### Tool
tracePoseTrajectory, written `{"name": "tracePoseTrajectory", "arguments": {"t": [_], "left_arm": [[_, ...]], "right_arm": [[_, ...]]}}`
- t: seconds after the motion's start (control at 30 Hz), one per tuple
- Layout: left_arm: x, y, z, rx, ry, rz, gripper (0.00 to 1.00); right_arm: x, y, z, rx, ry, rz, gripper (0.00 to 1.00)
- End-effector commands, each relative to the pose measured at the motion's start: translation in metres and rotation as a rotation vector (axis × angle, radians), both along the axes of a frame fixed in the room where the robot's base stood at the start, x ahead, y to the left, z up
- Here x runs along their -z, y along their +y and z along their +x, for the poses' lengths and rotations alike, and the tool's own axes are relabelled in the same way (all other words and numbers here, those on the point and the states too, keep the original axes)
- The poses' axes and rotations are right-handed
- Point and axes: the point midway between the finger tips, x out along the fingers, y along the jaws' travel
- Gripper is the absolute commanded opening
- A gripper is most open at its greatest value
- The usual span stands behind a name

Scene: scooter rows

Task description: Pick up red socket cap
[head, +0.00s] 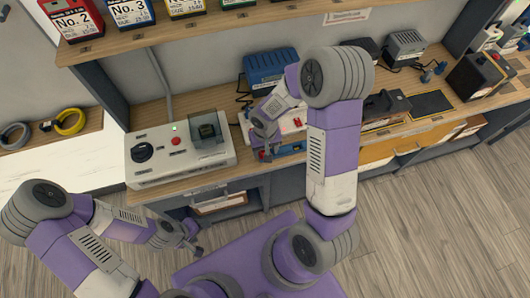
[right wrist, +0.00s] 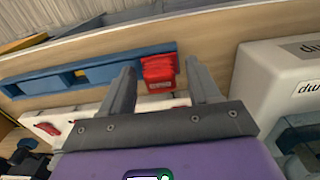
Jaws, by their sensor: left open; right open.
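A red block-like cap (right wrist: 159,73) with a pale label strip stands at the edge of a blue rack (right wrist: 85,76) in the right wrist view. My right gripper (right wrist: 160,82) is open, with one finger on each side of the cap in the picture. I cannot tell whether the fingers touch it. My left gripper (head: 192,246) is open and empty, in front of the bench.
A white machine (head: 150,172) with a red button stands close to the right gripper, at left in the head view. A blue machine (head: 271,63) stands behind. A white panel (right wrist: 88,117) with a red part lies beside the rack. A shelf (head: 215,25) overhangs the bench.

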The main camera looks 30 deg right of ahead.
Motion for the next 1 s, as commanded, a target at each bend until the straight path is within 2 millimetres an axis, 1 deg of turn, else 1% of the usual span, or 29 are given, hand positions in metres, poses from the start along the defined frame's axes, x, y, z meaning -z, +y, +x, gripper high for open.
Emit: {"name": "tracePoseTrajectory", "arguments": {"t": [0.07, 0.17, 0.43, 0.63, 0.73, 0.87, 1.0], "left_arm": [[0.000, 0.000, 0.000, 0.000, 0.000, 0.000, 0.66], [0.000, 0.000, 0.000, 0.000, 0.000, 0.000, 0.66], [0.000, 0.000, 0.000, 0.000, 0.000, 0.000, 0.66], [0.000, 0.000, 0.000, 0.000, 0.000, 0.000, 0.66], [-0.002, 0.000, 0.000, 0.000, 0.000, 0.000, 0.66], [-0.008, 0.000, 0.000, 0.000, 0.000, 0.000, 0.66], [-0.015, 0.000, 0.000, 0.000, 0.000, 0.000, 0.66]], "right_arm": [[0.000, 0.000, 0.000, 0.000, 0.000, 0.000, 0.62], [0.000, 0.000, 0.000, 0.000, 0.000, 0.000, 0.48], [0.000, 0.000, 0.000, 0.000, 0.001, 0.000, 0.07], [-0.001, 0.000, 0.000, 0.000, 0.000, 0.000, 0.06], [-0.006, 0.000, 0.000, 0.001, -0.001, 0.000, 0.06], [-0.027, 0.000, 0.001, 0.000, -0.004, 0.000, 0.06], [-0.058, 0.000, 0.001, 0.001, -0.006, 0.002, 0.06]]}}
